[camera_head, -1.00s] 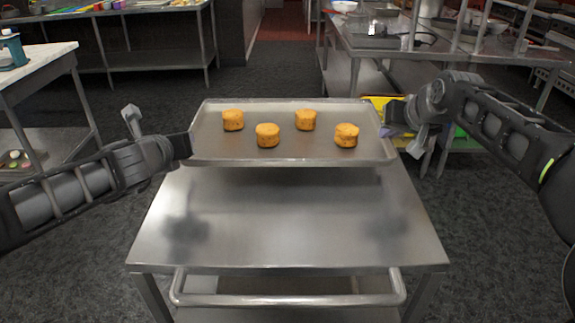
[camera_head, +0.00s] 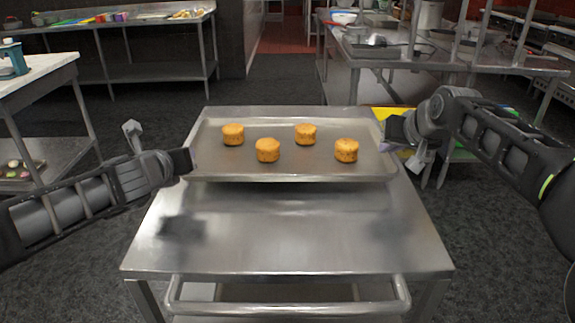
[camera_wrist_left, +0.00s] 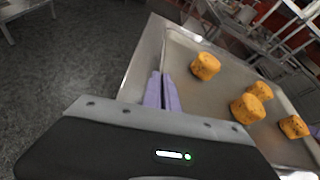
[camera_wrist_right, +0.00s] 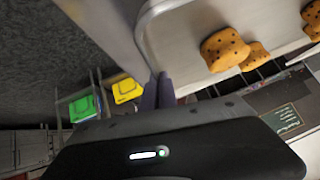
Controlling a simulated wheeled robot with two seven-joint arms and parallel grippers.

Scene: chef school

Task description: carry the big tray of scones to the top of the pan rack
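The big tray (camera_head: 300,171), a shallow grey metal pan, holds several golden scones (camera_head: 268,150) standing upright. It is level over the far part of a steel-topped stand with a front bar, which looks like the pan rack (camera_head: 290,245). I cannot tell whether the tray touches the top or hangs just above it. My left gripper (camera_head: 189,160) is at the tray's left rim; its purple fingers (camera_wrist_left: 163,88) look closed on that rim. My right gripper (camera_head: 387,130) is at the right rim; its fingers (camera_wrist_right: 158,90) look closed there, partly hidden.
A pale-topped table (camera_head: 35,72) stands at the left. A steel worktable (camera_head: 470,65) with pans is at the back right. Yellow and green bins (camera_wrist_right: 83,108) are beyond the tray's right side. Dark carpet (camera_head: 270,85) is open behind the stand.

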